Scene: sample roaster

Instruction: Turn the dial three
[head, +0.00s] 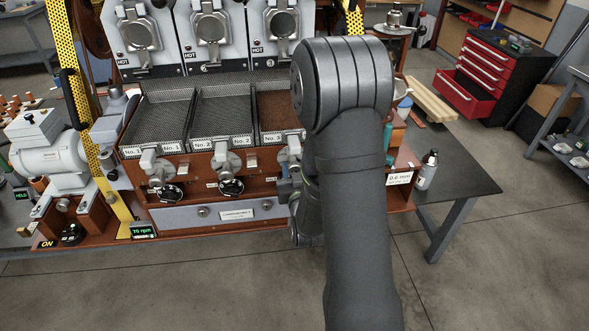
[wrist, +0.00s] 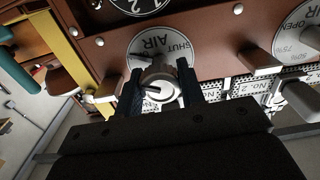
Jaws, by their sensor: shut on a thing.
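Dial three's knob, a pale round knob (wrist: 162,90), stands on a round plate (wrist: 160,42) marked SHUT and AIR in the wrist view. My gripper (wrist: 160,78) is shut on this knob, one dark finger on each side. A dark mark on the knob's face points to the left of the picture. I cannot read the exact setting. In the head view, my arm hides most of dial three; only the left part of its plate (head: 284,155) shows, below the No. 3 tray (head: 277,108).
Dial one (head: 157,164) and dial two (head: 225,161) stand to the left on the same brown panel. A neighbouring plate (wrist: 299,28) and a metal lever (wrist: 252,62) are close to my gripper.

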